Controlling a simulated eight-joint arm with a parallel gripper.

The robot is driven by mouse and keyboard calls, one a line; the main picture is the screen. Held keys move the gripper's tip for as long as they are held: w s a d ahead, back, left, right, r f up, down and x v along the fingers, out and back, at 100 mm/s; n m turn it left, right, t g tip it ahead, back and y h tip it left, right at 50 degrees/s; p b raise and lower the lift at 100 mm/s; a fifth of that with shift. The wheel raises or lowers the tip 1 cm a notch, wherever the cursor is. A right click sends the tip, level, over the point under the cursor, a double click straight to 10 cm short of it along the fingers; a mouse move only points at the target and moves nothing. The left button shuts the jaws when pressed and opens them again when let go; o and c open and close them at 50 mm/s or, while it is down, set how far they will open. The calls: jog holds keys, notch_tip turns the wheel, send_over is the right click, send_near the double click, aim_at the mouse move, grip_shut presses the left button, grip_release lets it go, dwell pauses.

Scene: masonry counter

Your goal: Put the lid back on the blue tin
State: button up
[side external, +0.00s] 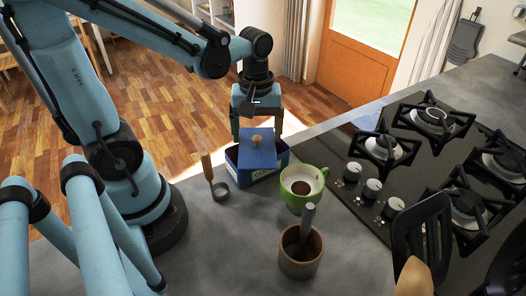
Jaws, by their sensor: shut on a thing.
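The blue tin (270,174) stands on the grey counter near its far edge, with a pale label on its front. Dark strips of its inside show to the left and right of the lid.
A green mug (289,196) with brown contents stands close to the tin's front right. A mortar with a pestle (300,258) is nearer the camera. A wooden-handled metal tool (212,182) is left of the tin. The black gas hob (435,165) fills the right.

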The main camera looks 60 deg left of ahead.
jog(key=shift+f, duration=0.1)
dwell(0.7)
jog(key=o, duration=0.8)
jog(key=shift+r, duration=3.55)
grip_shut()
